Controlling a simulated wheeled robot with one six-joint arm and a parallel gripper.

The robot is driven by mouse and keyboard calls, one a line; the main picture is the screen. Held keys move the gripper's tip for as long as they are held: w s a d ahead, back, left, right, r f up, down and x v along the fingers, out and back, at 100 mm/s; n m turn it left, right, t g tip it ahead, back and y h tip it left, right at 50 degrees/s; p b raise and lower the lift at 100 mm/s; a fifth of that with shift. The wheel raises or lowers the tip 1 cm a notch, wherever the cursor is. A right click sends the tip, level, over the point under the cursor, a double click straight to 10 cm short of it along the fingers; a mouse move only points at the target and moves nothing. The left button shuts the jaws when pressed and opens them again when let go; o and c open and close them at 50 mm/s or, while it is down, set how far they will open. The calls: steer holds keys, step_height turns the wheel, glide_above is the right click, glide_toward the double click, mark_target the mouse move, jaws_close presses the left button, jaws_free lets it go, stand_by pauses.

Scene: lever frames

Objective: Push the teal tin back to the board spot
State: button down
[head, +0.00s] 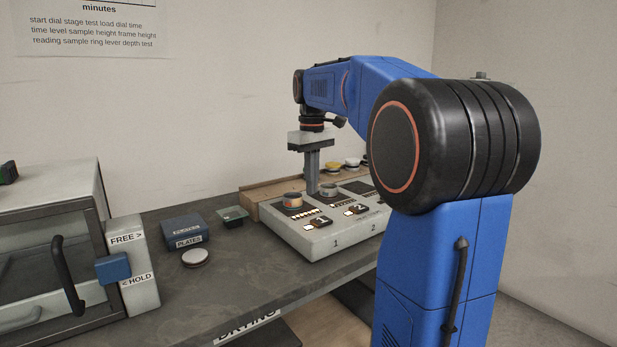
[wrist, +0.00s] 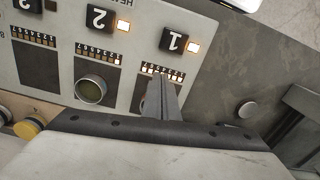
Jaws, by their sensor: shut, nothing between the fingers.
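No tin looks clearly teal. A grey tin (head: 328,189) stands on the hotplate unit's spot 2; the wrist view shows this tin (wrist: 90,91) with a dull greenish top. A copper-coloured tin (head: 293,200) stands on spot 1; in the wrist view my fingers cover most of that spot. My gripper (head: 313,192) is shut and empty, pointing down between these tins in the head view; I cannot tell whether it touches either. The wrist view shows my gripper (wrist: 158,80) over spot 1. A wooden board (head: 262,196) runs behind the unit, with yellow (head: 333,168) and white (head: 352,163) tins.
An oven (head: 50,240) stands at far left. Bench front is clear.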

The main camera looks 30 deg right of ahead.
mark_target(267, 194)
step_height(267, 194, down, 6)
steer(key=shift+f, duration=0.1)
steer(key=shift+w+a, duration=0.15)
steer(key=shift+w, duration=0.85)
steer(key=shift+w+a, duration=0.15)
steer(key=shift+w, duration=0.8)
steer(key=w+a, duration=0.1)
steer(key=w, duration=0.5)
steer(key=w+a, duration=0.1)
steer(key=w, duration=0.4)
steer(key=w+a, duration=0.1)
steer(key=w, duration=0.5)
steer(key=shift+w, duration=0.3)
